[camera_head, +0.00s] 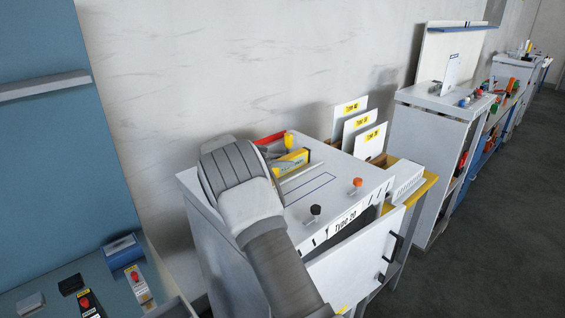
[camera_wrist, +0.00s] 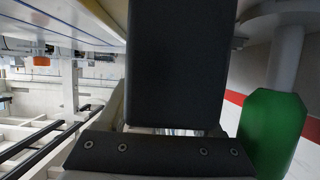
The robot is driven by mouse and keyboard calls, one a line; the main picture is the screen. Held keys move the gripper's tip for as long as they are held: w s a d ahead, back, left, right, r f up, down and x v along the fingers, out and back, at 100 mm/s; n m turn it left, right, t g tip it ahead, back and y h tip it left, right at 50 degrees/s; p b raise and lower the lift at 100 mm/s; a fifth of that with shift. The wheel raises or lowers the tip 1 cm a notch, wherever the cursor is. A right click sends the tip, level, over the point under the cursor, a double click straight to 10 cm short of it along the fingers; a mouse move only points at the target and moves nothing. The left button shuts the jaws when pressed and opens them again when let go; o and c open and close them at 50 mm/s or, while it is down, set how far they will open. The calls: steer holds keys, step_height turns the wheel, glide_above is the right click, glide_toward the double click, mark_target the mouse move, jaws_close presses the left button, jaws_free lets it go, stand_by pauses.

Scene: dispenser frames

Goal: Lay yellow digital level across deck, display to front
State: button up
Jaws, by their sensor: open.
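The deck (camera_head: 345,176) is the light grey top of a cabinet marked "Type 20", with a dark rectangular outline and a pale strip on it. A yellow tool with a dark label or display, apparently the digital level (camera_head: 293,158), lies at the back of the deck, partly hidden by my arm. I cannot tell which way its display faces.
A black knob (camera_head: 315,210) and an orange knob (camera_head: 357,183) stand up near the deck's front edge. A red object (camera_head: 269,138) lies behind the level. White cards (camera_head: 370,140) stand to the right. A green object (camera_wrist: 272,135) is close at right in the wrist view.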

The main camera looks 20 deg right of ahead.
steer(key=b+v, duration=0.1)
steer(key=v, duration=0.9)
steer(key=shift+f, duration=0.1)
steer(key=shift+s+a, duration=0.2)
steer(key=shift+a, duration=0.1)
steer(key=shift+r, duration=0.45)
step_height(320, 180, up, 15)
steer(key=w+a+n+t+y, duration=0.15)
steer(key=n+t+y, duration=0.25)
steer(key=t, duration=0.4)
steer(key=s+a+r+n+t+y, duration=0.2)
steer(key=s+a+r+n+y, duration=0.4)
steer(key=s+y, duration=0.25)
steer(key=s+a+f+n+g+y, duration=0.1)
steer(key=s+f+n+g, duration=0.15)
steer(key=s, duration=0.65)
steer(key=s+a+f+n+g+y, duration=0.1)
steer(key=s+a+f+g+y, duration=0.15)
steer(key=s, duration=0.65)
steer(key=s+d+f+g+h, duration=0.1)
steer(key=s+d+f+g, duration=0.1)
steer(key=s+f, duration=0.3)
steer(key=s+d+f+g+h, duration=0.2)
steer(key=s+d+f, duration=0.2)
steer(key=s, duration=0.9)
step_height(320, 180, down, 2)
steer(key=shift+s+d+h, duration=0.15)
steer(key=shift+s+h, duration=0.15)
steer(key=shift+s, duration=0.1)
steer(key=shift+b, duration=0.3)
